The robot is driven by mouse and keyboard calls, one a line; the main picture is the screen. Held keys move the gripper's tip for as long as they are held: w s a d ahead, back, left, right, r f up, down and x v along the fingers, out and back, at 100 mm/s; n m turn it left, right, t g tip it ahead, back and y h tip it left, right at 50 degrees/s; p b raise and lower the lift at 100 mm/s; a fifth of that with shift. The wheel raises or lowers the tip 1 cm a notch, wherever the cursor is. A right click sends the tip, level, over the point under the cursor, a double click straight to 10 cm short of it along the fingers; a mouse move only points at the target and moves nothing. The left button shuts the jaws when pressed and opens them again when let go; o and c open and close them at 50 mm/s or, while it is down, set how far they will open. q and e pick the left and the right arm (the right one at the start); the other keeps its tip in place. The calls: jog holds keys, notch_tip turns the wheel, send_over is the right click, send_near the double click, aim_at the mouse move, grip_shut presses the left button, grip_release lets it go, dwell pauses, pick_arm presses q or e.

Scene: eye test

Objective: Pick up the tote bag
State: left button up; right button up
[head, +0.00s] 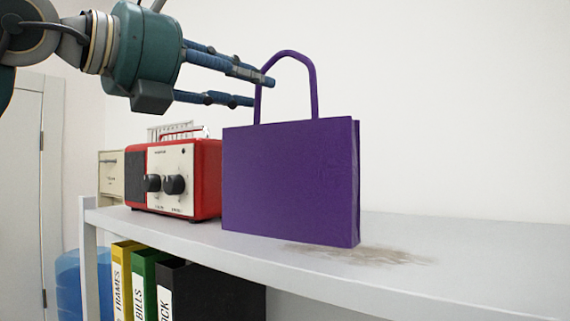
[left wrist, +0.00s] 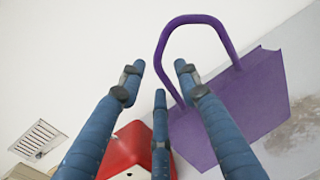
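The purple tote bag (head: 290,185) stands upright on the white shelf top, its stiff loop handle (head: 313,75) raised above it. My left gripper (head: 258,92) comes in from the left at the height of the handle. Its blue fingers are spread apart, and their tips overlap the handle's left leg in the head view. In the left wrist view, the handle (left wrist: 195,20) and bag (left wrist: 245,100) lie beyond the fingertips to the right, with the left leg close by the right finger. I cannot tell whether they touch. My right gripper is out of view.
A red radio (head: 182,180) stands left of the bag on the shelf (head: 470,255), with a cream device (head: 111,174) behind it. A brownish smudge (head: 365,255) marks the shelf by the bag. Binders (head: 142,280) stand below. The shelf's right side is clear.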

pick_arm(q)
jog(key=shift+p+x, duration=0.4)
jog(key=shift+x, duration=0.95)
jog(key=shift+a, duration=0.1)
grip_shut()
jog(key=shift+r, duration=0.1)
